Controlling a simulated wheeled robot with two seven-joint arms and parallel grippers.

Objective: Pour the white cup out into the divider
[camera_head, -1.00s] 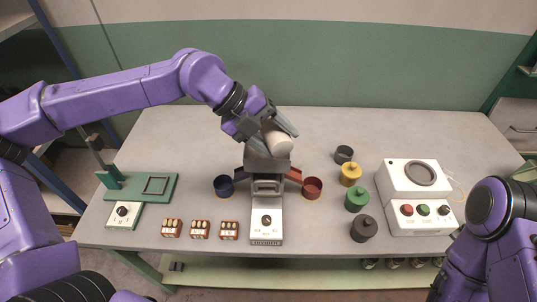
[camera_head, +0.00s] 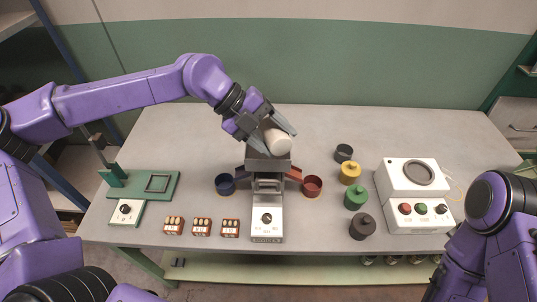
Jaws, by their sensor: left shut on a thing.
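My left gripper (camera_head: 267,125) is shut on the white cup (camera_head: 278,142) and holds it tilted over the top of the divider. The divider (camera_head: 267,185) is a grey machine with a hopper on top and a dial on its front. Chutes slope down from its two sides. A blue cup (camera_head: 225,184) stands by the left chute and a red cup (camera_head: 311,186) by the right chute. I cannot see inside the white cup or whether anything is falling from it. My right arm is at the right edge, its gripper out of view.
A green press stand (camera_head: 140,187) is at the left. Several small boxes of nuts (camera_head: 201,227) line the front edge. Dark, yellow (camera_head: 350,172) and green (camera_head: 356,197) pots stand right of the divider. A white machine with buttons (camera_head: 414,196) is farther right. The table's back is clear.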

